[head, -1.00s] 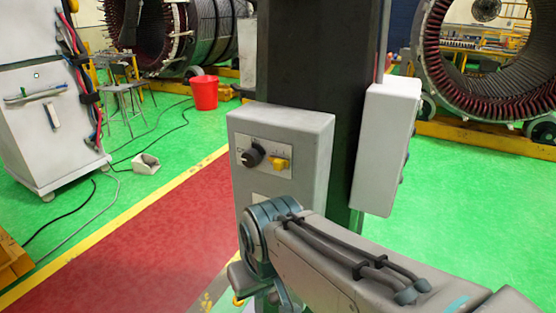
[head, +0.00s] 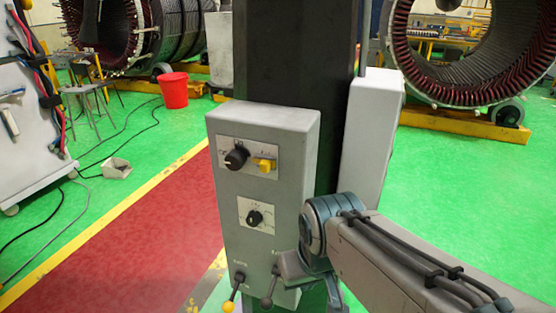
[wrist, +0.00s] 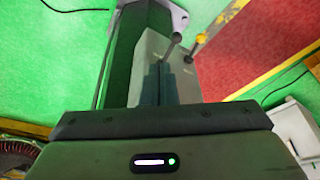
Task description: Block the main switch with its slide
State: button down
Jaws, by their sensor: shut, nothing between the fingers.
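The main switch (head: 236,158) is a black rotary knob at the top of the grey control box (head: 295,150) in the head view. Its yellow slide (head: 265,164) sits just right of the knob, with a small gap between them. My gripper (wrist: 163,68) is shut and empty in the wrist view, with its fingers in front of the grey box. In the head view my arm is at the lower right of the box, below and right of the slide, and the fingertips cannot be made out. The switch and slide cannot be made out in the wrist view.
A smaller black knob (head: 254,217) is lower on the box. Two levers stick out at its bottom, one yellow-tipped (head: 229,306) and one dark-tipped (head: 266,302). The box is fixed to a dark column (head: 300,60). The red floor strip (head: 130,240) on the left is clear.

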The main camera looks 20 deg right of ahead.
aim_at(278, 164)
jog(key=w+d+r+m+t+y, duration=0.1)
jog(key=w+d+r+m+t, duration=0.1)
jog(key=w+r, duration=0.4)
jog(key=w+d+r+m+t+y, duration=0.1)
jog(key=w+d+r+m+t, duration=0.1)
jog(key=w+r, duration=0.5)
notch_tip(278, 164, up, 7)
jog(key=shift+w+d+f+m, duration=0.15)
jog(key=shift+d+m, duration=0.3)
jog(key=shift+m, duration=0.55)
jog(key=p+x, duration=0.1)
jog(key=x, duration=0.9)
jog(key=shift+f+p, duration=0.1)
jog(key=shift+p, duration=0.25)
jog(key=w+a, duration=0.1)
jog(key=w+a+p, duration=0.1)
jog(key=shift+a+p, duration=0.3)
jog(key=shift+a, duration=0.1)
jog(key=shift+w+a, duration=0.15)
jog(key=shift+a, duration=0.1)
jog(key=shift+w, duration=0.1)
